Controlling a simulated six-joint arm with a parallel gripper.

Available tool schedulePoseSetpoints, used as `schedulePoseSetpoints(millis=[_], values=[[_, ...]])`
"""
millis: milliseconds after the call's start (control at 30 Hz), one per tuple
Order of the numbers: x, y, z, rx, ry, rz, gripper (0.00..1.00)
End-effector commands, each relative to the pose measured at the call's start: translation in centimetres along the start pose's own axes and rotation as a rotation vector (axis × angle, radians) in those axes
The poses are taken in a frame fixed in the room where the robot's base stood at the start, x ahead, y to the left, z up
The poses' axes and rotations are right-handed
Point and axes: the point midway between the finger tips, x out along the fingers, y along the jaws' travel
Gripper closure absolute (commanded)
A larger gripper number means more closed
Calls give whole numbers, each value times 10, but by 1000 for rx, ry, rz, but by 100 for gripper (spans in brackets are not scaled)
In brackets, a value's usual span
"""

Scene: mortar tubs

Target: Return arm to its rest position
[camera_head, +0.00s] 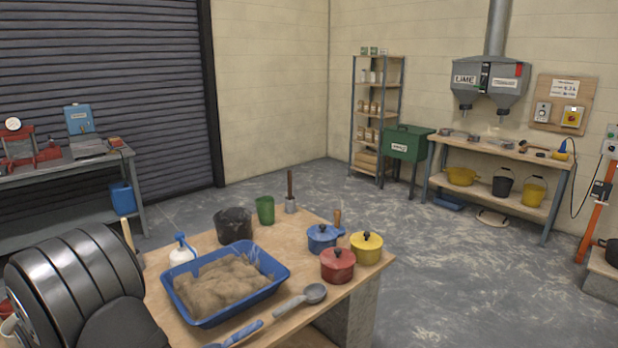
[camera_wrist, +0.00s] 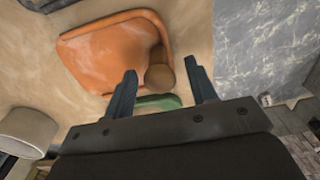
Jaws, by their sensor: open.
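My gripper (camera_wrist: 160,72) shows in the wrist view with its two dark fingers spread apart. No object is clamped between them. The end of a round brown handle or post (camera_wrist: 159,76) shows between and beyond the fingertips; I cannot tell how far off it is. An orange rounded board-like thing (camera_wrist: 105,52) lies behind it, and part of a green thing (camera_wrist: 155,102) shows between the fingers. In the head view, my arm's dark banded links fill the lower left; the gripper itself is not visible there.
Open floor (camera_head: 450,260) lies right.

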Motion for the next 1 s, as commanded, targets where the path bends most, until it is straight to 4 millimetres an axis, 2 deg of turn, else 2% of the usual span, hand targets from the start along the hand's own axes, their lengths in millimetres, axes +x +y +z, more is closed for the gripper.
schedulePoseSetpoints(millis=[233,800,833,1000], values=[[29,0,0,0,-1,-3,48],[-88,1,0,0,1,3,48],[-84,0,0,0,0,-1,48],[-45,-1,0,0,-2,-6,48]])
